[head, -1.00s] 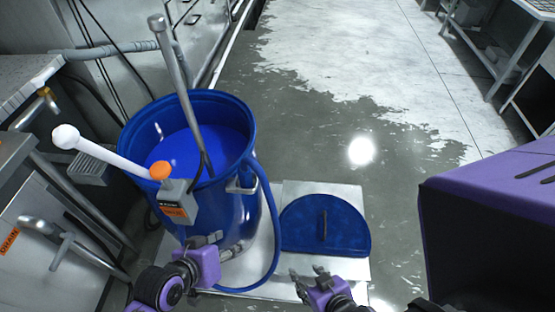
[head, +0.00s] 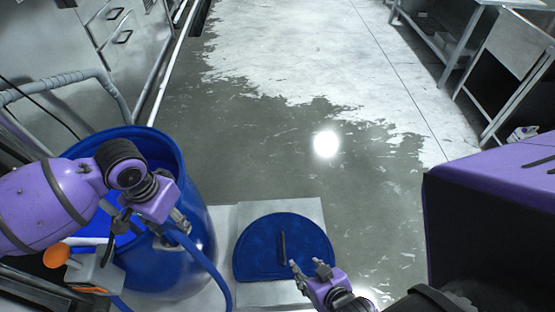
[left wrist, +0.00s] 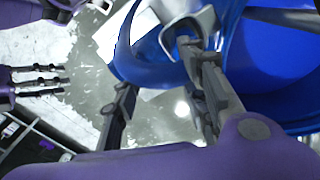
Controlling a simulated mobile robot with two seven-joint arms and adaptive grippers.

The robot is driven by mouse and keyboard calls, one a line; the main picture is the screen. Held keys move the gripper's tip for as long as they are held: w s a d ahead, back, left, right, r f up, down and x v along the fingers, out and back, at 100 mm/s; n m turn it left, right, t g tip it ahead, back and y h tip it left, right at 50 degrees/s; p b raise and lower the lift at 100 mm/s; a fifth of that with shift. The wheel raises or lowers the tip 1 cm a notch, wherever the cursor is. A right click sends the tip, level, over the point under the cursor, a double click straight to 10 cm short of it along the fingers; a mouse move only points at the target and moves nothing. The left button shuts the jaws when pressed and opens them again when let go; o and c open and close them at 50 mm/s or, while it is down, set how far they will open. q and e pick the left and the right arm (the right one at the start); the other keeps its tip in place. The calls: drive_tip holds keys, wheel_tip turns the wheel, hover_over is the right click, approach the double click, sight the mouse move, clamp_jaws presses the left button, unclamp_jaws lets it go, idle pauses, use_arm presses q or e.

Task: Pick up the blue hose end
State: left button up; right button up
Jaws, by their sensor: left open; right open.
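The blue hose (head: 205,258) hangs in a curve outside the blue barrel (head: 205,215), from near the rim down to the floor plate. My left gripper (head: 178,222) is open at the hose's upper part, beside the barrel wall. In the left wrist view the open left fingers (left wrist: 157,72) have the blue hose (left wrist: 132,52) close to and behind them; I cannot tell whether they touch it. The hose end is not clearly visible. My right gripper (head: 308,270) is open and empty over the front of the blue lid; it also shows in the left wrist view (left wrist: 62,82).
The round-edged blue lid (head: 262,245) lies on a pale floor plate (head: 308,208). A grey box with an orange knob (head: 56,255) is at the barrel's left. A purple-topped block (head: 490,190) fills the right. The wet floor beyond is clear.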

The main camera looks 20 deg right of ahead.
sight(169, 228)
use_arm(q)
drive_tip(key=shift+w+a+r+n+y, duration=0.3)
drive_tip(key=shift+w+a+r, duration=0.45)
drive_tip(key=shift+w+a, duration=0.3)
drive_tip(key=f, duration=0.1)
drive_tip(key=b, duration=0.1)
drive_tip(key=f, duration=0.1)
drive_tip(key=shift+s+a+f, duration=0.3)
drive_tip(key=shift+s+a, duration=0.05)
drive_tip(key=shift+w+d+f+b, duration=0.1)
drive_tip(key=shift+w+f+b, duration=0.05)
drive_tip(key=shift+f+b, duration=0.55)
drive_tip(key=f+b, duration=0.1)
drive_tip(key=f, duration=0.1)
drive_tip(key=f+b, duration=0.1)
drive_tip(key=shift+s+f+b, duration=0.2)
drive_tip(key=shift+f+b, duration=0.15)
drive_tip(key=shift+b, duration=0.05)
drive_tip(key=shift+f, duration=0.15)
drive_tip(key=shift+w+r, duration=0.2)
drive_tip(key=shift+r, duration=0.1)
drive_tip(key=shift+c, duration=0.4)
clamp_jaws()
use_arm(e)
drive_tip(key=s+d+f, duration=0.2)
drive_tip(key=s+f, duration=0.2)
drive_tip(key=f, duration=0.1)
drive_tip(key=shift+f+g+h, duration=0.2)
drive_tip(key=shift+g+h, duration=0.1)
drive_tip(key=shift+g, duration=0.1)
